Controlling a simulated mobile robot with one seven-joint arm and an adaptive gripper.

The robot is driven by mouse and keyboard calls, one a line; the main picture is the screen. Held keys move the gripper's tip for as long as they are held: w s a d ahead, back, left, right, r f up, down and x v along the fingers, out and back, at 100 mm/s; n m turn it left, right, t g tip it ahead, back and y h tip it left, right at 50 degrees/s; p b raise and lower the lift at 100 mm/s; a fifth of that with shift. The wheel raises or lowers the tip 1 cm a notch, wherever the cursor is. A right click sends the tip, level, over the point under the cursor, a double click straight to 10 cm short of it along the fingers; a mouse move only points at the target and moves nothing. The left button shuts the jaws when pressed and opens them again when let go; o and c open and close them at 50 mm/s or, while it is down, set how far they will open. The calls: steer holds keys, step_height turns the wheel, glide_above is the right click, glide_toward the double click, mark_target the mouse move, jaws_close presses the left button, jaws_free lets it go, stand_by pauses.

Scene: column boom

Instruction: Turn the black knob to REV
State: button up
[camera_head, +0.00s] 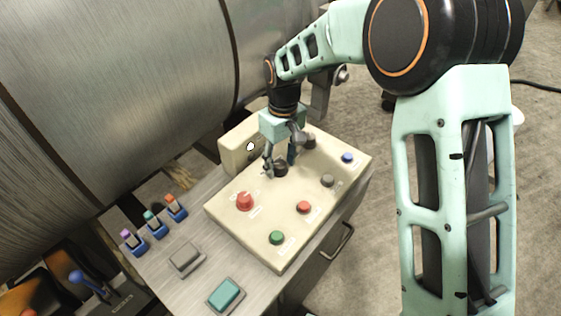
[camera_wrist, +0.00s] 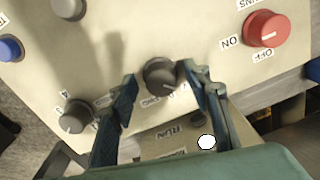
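The black knob (camera_head: 281,170) sits on the cream control panel (camera_head: 252,228), near its back edge. In the wrist view the knob (camera_wrist: 159,73) is dark grey with a pale pointer line, and stands between my two fingertips. My gripper (camera_head: 279,164) is over it, pointing down. Its fingers (camera_wrist: 158,82) are parted, one on each side of the knob, with a small gap at the left finger; at the right finger I cannot tell touching from apart. The small labels by the knob are partly hidden and too small to read surely.
A second dark knob (camera_head: 309,140) is close behind my gripper. A red knob (camera_head: 245,201), a red button (camera_head: 303,207), a green button (camera_head: 277,237), a grey knob (camera_head: 327,180) and a blue button (camera_head: 347,157) surround it. A raised box (camera_head: 240,143) stands behind.

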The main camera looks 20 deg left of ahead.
mark_target(282, 162)
step_height(282, 162, up, 12)
steer(key=shift+w, duration=0.15)
stand_by(0.5)
steer(key=shift+d, duration=0.1)
